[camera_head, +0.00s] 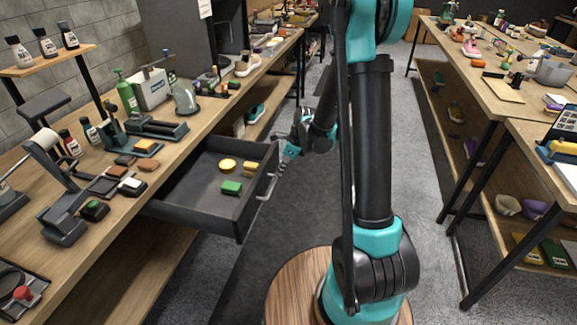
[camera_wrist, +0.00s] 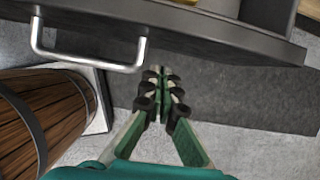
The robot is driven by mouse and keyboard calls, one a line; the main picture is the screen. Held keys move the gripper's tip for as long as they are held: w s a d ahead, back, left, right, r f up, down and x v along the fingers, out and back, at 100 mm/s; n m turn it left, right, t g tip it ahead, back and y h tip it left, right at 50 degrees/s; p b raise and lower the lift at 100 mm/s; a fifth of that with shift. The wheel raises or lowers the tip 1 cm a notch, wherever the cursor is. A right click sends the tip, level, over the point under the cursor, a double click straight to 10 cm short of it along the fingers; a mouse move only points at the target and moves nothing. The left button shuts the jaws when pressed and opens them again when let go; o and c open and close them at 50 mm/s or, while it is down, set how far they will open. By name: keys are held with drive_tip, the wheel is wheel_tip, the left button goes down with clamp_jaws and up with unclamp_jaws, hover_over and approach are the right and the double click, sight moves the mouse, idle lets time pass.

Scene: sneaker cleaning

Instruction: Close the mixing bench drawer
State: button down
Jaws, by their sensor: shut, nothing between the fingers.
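The mixing bench drawer (camera_head: 190,205) is dark grey and stands pulled out from the left workbench. It holds a round yellow sponge (camera_head: 227,165), a yellow block (camera_head: 250,168) and a green sponge (camera_head: 231,187). Its silver bar handle (camera_head: 268,187) is on the outer front. My gripper (camera_head: 283,160) is just outside the drawer front, near the far end of the handle. In the wrist view, the drawer front (camera_wrist: 215,32) crosses the top and the handle (camera_wrist: 88,60) is at upper left. My gripper's fingers (camera_wrist: 162,75) are shut and empty, beside the handle and not around it. Contact with the front cannot be told.
The left workbench (camera_head: 190,140) carries bottles, a green spray bottle (camera_head: 126,92), brushes and stands. A lower shelf (camera_head: 140,265) lies under the drawer. Grey floor (camera_head: 300,210) is open in the aisle. Another bench (camera_head: 490,95) stands along the right.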

drive_tip(key=shift+w+a, duration=0.2)
drive_tip(key=shift+a, duration=0.35)
drive_tip(key=shift+w+a, duration=0.2)
drive_tip(key=shift+a, duration=0.3)
drive_tip(key=w+a, duration=0.3)
drive_tip(key=a, duration=0.7)
drive_tip(key=w+a, duration=0.4)
drive_tip(key=a, duration=0.6)
drive_tip(key=w+a, duration=0.3)
drive_tip(key=a, duration=0.6)
drive_tip(key=shift+w+a+r, duration=0.1)
drive_tip(key=shift+w+a, duration=0.3)
drive_tip(key=shift+a, duration=0.1)
